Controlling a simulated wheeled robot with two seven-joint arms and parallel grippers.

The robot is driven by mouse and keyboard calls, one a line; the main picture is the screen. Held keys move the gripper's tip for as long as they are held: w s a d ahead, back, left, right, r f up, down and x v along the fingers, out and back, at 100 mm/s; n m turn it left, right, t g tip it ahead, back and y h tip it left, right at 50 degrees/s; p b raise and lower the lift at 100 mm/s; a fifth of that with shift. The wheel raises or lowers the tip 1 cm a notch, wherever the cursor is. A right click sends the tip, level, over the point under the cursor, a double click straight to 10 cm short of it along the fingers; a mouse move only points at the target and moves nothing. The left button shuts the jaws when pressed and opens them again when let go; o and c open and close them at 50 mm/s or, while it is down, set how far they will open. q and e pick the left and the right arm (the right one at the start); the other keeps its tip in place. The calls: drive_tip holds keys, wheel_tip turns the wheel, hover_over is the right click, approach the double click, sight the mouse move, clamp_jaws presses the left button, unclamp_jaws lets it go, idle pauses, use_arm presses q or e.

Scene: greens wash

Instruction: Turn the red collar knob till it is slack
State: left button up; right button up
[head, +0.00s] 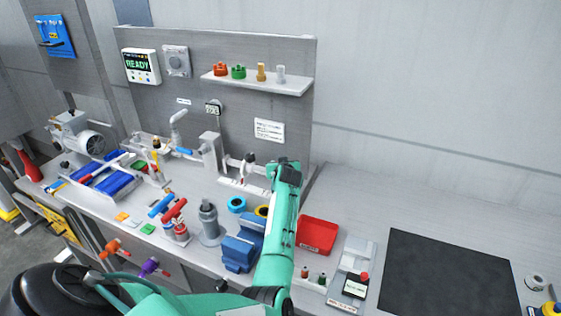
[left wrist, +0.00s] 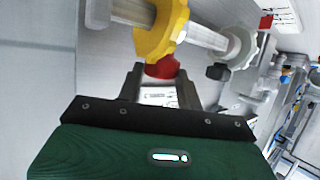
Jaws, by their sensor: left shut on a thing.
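The red collar knob (left wrist: 162,68) shows in the left wrist view, just below a yellow wheel-like collar (left wrist: 150,38) on a pale metal rod (left wrist: 206,36). My left gripper (left wrist: 160,80) has its two dark fingers on either side of the red knob and is shut on it. In the head view my green left arm reaches up to the back of the bench, its wrist next to a white fixture (head: 243,184). The red knob and fingertips are hidden behind the wrist there. My right gripper is in neither view.
A shelf (head: 258,83) with coloured knobs hangs on the back panel. A blue vise-like block (head: 238,252), a grey cylinder (head: 209,220) and a red tray (head: 317,236) stand near my arm. A dark mat (head: 445,275) lies clear at the right.

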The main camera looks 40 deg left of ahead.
use_arm(q)
drive_tip(key=m+h+p, duration=0.1)
drive_tip(key=p, duration=0.1)
drive_tip(key=m+t+h+p, duration=0.1)
drive_tip(key=p, duration=0.1)
drive_tip(key=m+p, duration=0.1)
drive_tip(key=p, duration=0.1)
drive_tip(key=shift+s+a+r+t+h, duration=0.2)
drive_tip(key=shift+a+r+t+h, duration=0.1)
drive_tip(key=shift+t+h, duration=0.1)
drive_tip(key=shift+f+m+h+p, duration=0.15)
drive_tip(key=shift+m+h+p, duration=0.15)
drive_tip(key=shift+h+p, duration=0.1)
drive_tip(key=shift+a+f+m+t+h, duration=0.1)
drive_tip(key=shift+m+t+h, duration=0.3)
drive_tip(key=shift+m+h, duration=0.15)
drive_tip(key=shift+f+m+t+h, duration=0.15)
drive_tip(key=shift+m+t+h, duration=0.15)
drive_tip(key=shift+m+h, duration=0.4)
drive_tip(key=shift+m+h+b, duration=0.35)
drive_tip(key=shift+h+b, duration=0.2)
drive_tip(key=shift+b, duration=0.1)
drive_tip(key=o, duration=1)
